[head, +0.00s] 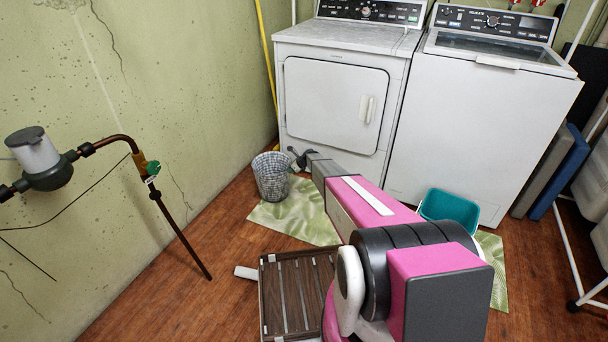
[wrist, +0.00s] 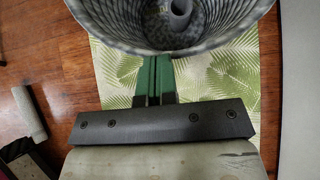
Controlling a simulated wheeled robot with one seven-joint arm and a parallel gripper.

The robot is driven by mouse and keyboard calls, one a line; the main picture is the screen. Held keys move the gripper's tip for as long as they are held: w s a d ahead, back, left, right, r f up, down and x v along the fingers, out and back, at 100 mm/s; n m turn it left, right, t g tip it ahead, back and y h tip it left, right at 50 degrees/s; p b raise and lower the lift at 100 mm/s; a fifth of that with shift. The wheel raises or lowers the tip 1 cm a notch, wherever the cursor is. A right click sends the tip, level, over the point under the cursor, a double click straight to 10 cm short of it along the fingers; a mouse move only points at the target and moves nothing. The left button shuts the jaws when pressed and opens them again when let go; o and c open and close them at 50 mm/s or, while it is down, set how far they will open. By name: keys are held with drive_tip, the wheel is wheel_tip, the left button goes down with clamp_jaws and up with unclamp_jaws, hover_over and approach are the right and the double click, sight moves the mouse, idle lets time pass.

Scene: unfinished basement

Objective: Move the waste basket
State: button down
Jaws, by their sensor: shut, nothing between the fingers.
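The waste basket (head: 271,178) is a grey woven-looking bin, upright on the green leaf-print mat in front of the white dryer.
The leaf-print mat (head: 300,222) lies on the wood floor. A teal tub (head: 450,208) stands right of my arm. A slatted brown crate (head: 290,295) and a pale cylinder (head: 246,272) are in front. A pipe (head: 180,225) stands left; the dryer (head: 335,105) and washer (head: 480,130) block the back.

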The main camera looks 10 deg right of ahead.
drive_tip(key=w+a, duration=0.9)
drive_tip(key=a, duration=0.5)
drive_tip(key=shift+w, duration=0.15)
drive_tip(key=shift+d, duration=0.1)
drive_tip(key=s+d+f+v, duration=0.1)
drive_tip(key=s+f+v, duration=0.1)
drive_tip(key=v, duration=1.1)
drive_tip(key=s+d+r+n+g+h, duration=0.1)
drive_tip(key=s+r+n, duration=0.6)
drive_tip(key=s, duration=1.1)
drive_tip(key=s+d+r+n+g+h, duration=0.2)
drive_tip(key=s+d+r+n+h, duration=0.2)
drive_tip(key=s, duration=1.4)
drive_tip(key=s+d+r+n+g+h, duration=0.2)
drive_tip(key=s+d+r+n, duration=0.3)
drive_tip(key=s+r+n, duration=0.7)
drive_tip(key=s+n, duration=0.1)
drive_tip(key=s, duration=0.6)
drive_tip(key=shift+d+n, duration=0.35)
drive_tip(key=shift+n, duration=0.05)
